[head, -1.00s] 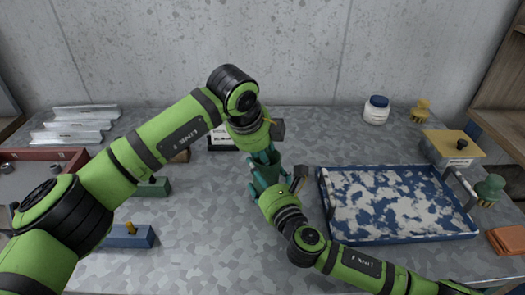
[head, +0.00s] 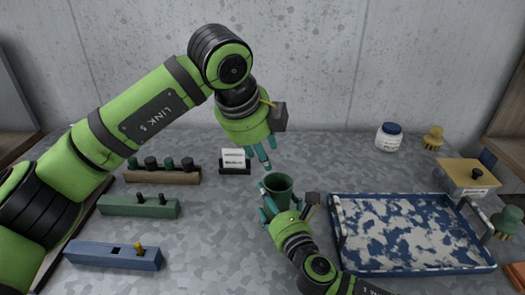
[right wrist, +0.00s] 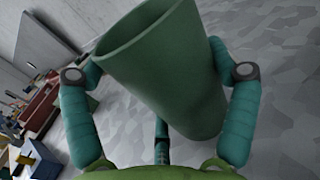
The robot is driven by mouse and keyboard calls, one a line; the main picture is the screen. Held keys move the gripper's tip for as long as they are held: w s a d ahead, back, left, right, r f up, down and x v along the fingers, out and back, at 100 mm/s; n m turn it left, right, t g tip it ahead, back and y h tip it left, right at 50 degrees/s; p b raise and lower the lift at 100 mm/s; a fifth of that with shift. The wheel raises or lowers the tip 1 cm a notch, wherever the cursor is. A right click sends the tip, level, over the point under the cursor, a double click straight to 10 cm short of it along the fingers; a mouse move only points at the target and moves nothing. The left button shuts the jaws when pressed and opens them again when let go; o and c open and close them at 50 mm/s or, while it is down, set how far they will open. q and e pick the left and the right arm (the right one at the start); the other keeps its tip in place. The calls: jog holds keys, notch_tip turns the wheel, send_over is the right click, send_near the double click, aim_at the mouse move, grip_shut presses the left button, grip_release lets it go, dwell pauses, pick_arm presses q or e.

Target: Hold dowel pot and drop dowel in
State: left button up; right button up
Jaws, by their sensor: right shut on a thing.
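The dowel pot (head: 279,190) is a dark green, upright-looking cup near the middle of the table. My right gripper (head: 270,207) is shut on the pot, with its teal fingers around the sides. In the right wrist view the pot (right wrist: 160,75) fills the middle, between the fingers (right wrist: 165,95), its mouth tilted towards the upper left. My left gripper (head: 262,155) hangs just above and behind the pot's rim. Its fingers point down and overlap in view, so their opening is unclear. I see no dowel in them, and the pot's bottom is hidden.
At left stand a brown rack (head: 160,177) with several dark and green pegs, a green block (head: 140,208) and a blue block (head: 105,256) with a yellow peg. A blue tray (head: 415,268) lies right of the pot. A white card (head: 234,157) stands behind.

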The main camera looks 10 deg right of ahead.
jog(key=o, duration=1)
